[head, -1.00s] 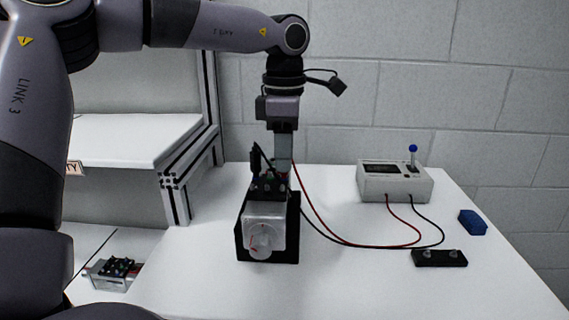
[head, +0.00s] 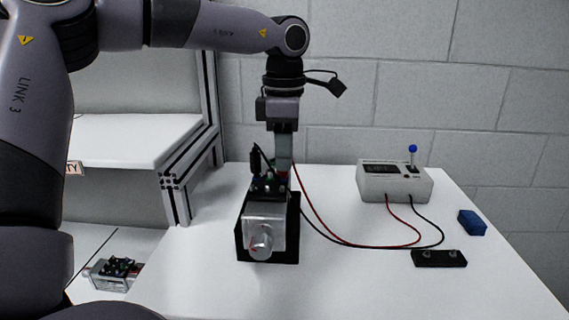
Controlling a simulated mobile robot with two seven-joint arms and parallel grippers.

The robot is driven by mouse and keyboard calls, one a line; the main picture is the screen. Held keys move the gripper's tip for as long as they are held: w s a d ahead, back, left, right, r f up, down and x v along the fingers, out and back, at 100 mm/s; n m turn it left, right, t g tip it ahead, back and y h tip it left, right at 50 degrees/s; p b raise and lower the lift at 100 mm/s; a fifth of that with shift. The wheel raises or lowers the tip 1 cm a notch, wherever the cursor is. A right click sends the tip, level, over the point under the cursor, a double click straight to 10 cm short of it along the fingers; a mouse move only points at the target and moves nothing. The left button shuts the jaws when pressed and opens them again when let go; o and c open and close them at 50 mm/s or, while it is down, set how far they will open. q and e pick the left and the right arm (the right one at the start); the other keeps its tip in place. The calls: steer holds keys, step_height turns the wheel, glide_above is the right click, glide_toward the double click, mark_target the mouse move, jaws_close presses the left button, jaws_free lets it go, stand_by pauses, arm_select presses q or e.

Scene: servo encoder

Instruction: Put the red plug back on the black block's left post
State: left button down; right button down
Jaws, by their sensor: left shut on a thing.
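The black block (head: 439,258) lies at the table's right front. Its two metal posts, left (head: 428,253) and right, are bare. My left gripper (head: 284,168) points straight down behind the motor unit, far to the left of the block. It is shut on the red plug (head: 283,176), of which only a little red shows between the fingers and the unit's terminals. A red wire (head: 313,219) runs from there to the meter box. A black plug (head: 255,162) stands left of the gripper on the unit. My right gripper is out of view.
The motor unit (head: 264,212) stands in a black bracket at mid-table. The meter box (head: 394,182) with a blue-tipped lever stands at the back right, a blue block (head: 472,222) beside it. Red and black wires cross the table between the unit and the black block.

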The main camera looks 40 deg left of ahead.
arm_select(q)
steer(key=shift+r, duration=0.2)
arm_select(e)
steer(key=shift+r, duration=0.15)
